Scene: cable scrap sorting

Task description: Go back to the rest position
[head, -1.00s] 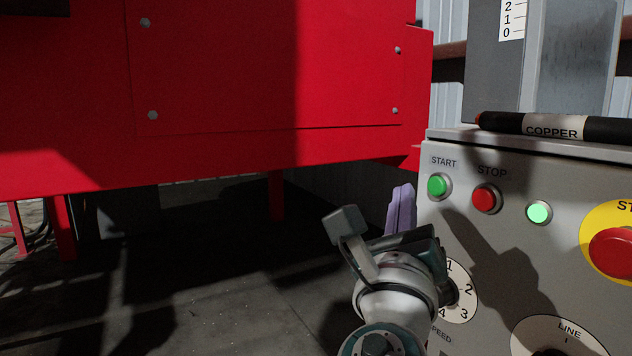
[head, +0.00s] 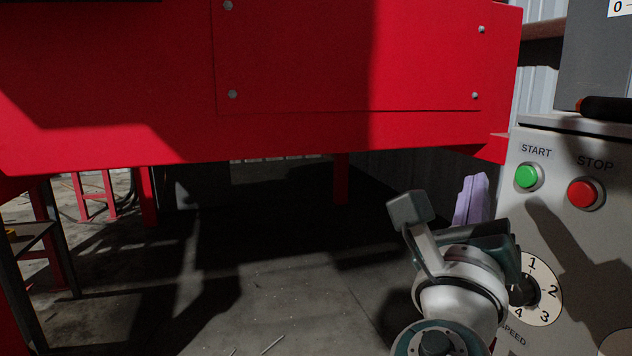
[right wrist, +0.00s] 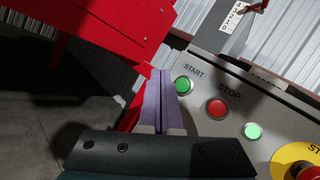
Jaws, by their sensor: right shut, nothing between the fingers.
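My right gripper (head: 471,200) is in the lower right of the head view, with its purple fingers pointing up. In the right wrist view its two fingers (right wrist: 158,100) lie together, shut and empty. It stands just left of the grey control panel (head: 530,230). The green START button (head: 527,177) and the red STOP button (head: 584,194) are to its right, apart from the fingers. The speed dial (head: 541,291) is partly hidden behind my right wrist. My left gripper is in neither view.
A large red machine housing (head: 290,75) fills the upper part of the head view. The dark concrete floor (head: 290,290) below it is open. A dark frame (head: 25,270) stands at the left edge. The wrist view also shows a lit green lamp (right wrist: 253,131) and a red emergency button (right wrist: 308,173).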

